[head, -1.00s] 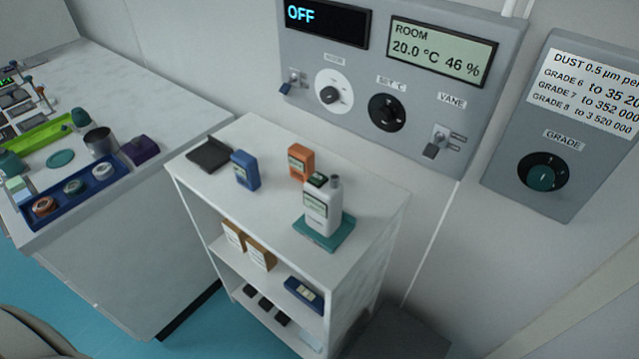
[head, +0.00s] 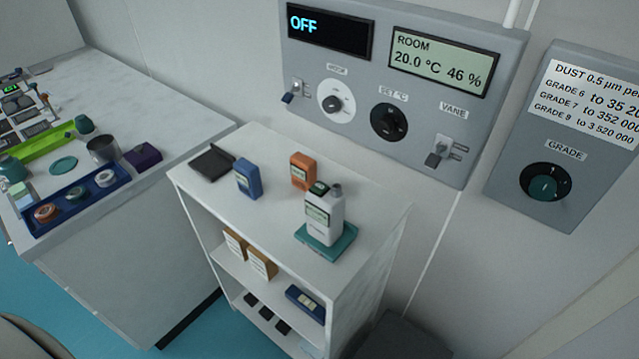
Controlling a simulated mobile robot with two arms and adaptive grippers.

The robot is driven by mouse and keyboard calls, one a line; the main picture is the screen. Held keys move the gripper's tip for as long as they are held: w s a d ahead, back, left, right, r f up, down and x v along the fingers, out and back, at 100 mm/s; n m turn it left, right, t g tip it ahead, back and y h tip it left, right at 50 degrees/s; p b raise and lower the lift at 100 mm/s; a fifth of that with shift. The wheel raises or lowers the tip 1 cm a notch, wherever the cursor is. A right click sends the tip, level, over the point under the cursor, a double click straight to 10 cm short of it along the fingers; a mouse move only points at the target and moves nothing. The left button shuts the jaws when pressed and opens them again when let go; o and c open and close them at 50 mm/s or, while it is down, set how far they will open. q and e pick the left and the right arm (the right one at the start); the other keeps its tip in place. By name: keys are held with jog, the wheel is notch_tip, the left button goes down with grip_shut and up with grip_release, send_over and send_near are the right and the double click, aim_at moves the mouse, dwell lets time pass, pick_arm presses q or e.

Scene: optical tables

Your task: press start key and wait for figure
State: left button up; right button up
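A white handheld instrument (head: 322,217) with a small screen and a dark top stands upright on a teal base (head: 325,242) on the white shelf unit. A blue handheld device (head: 248,178) and an orange one (head: 302,170) stand behind it on the same top. I cannot make out which key is a start key, and the small screen's text is too small to read. Neither of my grippers shows in the head view.
A wall panel (head: 360,112) reads OFF and ROOM 20.0 °C 46 %. A dust grade panel (head: 545,188) hangs to its right. A black flat case (head: 211,162) lies on the shelf top. A bench with a blue tray (head: 75,212) is at left. The shelf top's front left is clear.

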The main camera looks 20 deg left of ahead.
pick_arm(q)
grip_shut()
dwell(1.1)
